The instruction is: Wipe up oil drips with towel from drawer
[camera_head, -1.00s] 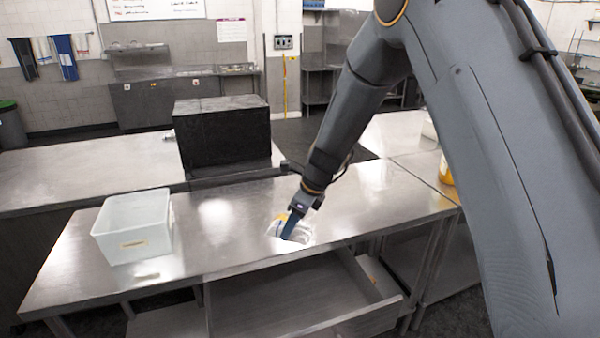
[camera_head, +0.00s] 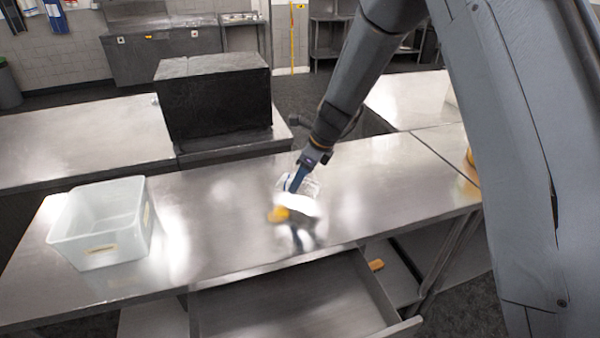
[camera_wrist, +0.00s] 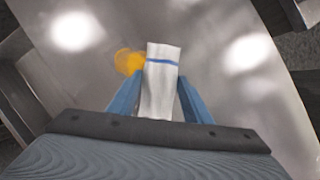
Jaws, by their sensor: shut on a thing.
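A white towel (camera_wrist: 161,85) with a blue stripe stands up between the two blue fingers of my gripper (camera_wrist: 155,92) in the wrist view. My gripper (camera_head: 297,183) is shut on the towel. In the head view the towel (camera_head: 302,205) hangs low over the steel table, near its front edge; I cannot tell whether it touches the top. A yellow-orange oil spot (camera_wrist: 128,62) lies on the steel just left of the towel. It also shows in the head view (camera_head: 279,214). The drawer (camera_head: 290,310) under the table stands open, and its visible inside looks empty.
A translucent white bin (camera_head: 103,225) stands on the left of the table (camera_head: 210,225). A black box (camera_head: 215,110) stands behind it. A yellow item (camera_head: 470,158) is at the right, partly hidden by my arm. A small orange object (camera_head: 376,265) lies below, right of the drawer.

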